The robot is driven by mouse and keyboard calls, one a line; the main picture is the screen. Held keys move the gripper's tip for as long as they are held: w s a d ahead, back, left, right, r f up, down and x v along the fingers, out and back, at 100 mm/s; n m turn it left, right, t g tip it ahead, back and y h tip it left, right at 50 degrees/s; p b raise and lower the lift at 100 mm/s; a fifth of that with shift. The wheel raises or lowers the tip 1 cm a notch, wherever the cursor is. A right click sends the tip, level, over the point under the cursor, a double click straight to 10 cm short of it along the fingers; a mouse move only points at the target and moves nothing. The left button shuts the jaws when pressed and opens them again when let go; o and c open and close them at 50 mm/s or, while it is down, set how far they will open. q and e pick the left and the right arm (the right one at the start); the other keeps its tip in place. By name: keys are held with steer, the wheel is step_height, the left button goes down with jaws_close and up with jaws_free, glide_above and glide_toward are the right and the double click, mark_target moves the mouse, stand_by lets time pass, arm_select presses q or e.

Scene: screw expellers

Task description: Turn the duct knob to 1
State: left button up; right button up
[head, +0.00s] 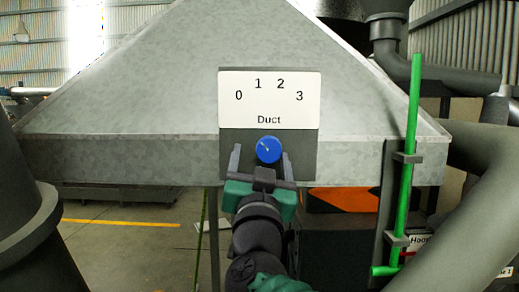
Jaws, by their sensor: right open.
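The duct knob (269,150) is a round blue dial on a dark panel (307,142). A light mark on it points to the upper left. Above it a white plate (269,98) reads 0, 1, 2, 3 and "Duct". My right gripper (261,162) comes up from below, with its two grey fingers spread on the left and right of the knob. The fingers look open; I see gaps between them and the knob. My left gripper is not in view.
A large sloped metal hood (170,85) fills the view behind the panel. A green upright pipe (408,150) stands at the right in dark brackets. Thick grey ducts lie at the far left and right. Floor with a yellow line (120,223) shows at lower left.

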steer(key=shift+s+d+r, duration=0.1)
steer(key=shift+s+r, duration=0.1)
steer(key=shift+r, duration=0.05)
steer(key=shift+s+d, duration=0.15)
steer(key=shift+d, duration=0.7)
steer(key=shift+d+f, duration=0.1)
steer(key=shift+d, duration=0.25)
steer(key=c, duration=0.5)
steer(key=shift+a, duration=0.15)
steer(key=shift+c, duration=1.2)
steer(key=shift+a, duration=0.65)
steer(key=c, duration=0.5)
steer(key=o, duration=1.2)
steer(key=shift+w+d+f, duration=0.1)
steer(key=shift+w+d, duration=0.15)
steer(key=shift+d, duration=0.1)
steer(key=shift+o, duration=0.2)
steer(key=shift+w+d, duration=0.1)
steer(key=shift+s+a, duration=0.2)
steer(key=shift+s, duration=0.1)
arm_select(q)
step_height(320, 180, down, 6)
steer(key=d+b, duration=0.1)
steer(key=b, duration=0.5)
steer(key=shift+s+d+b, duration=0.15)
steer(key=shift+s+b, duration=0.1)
steer(key=shift+b, duration=0.05)
arm_select(e)
steer(key=v, duration=1.6)
steer(key=shift+d+f, duration=0.2)
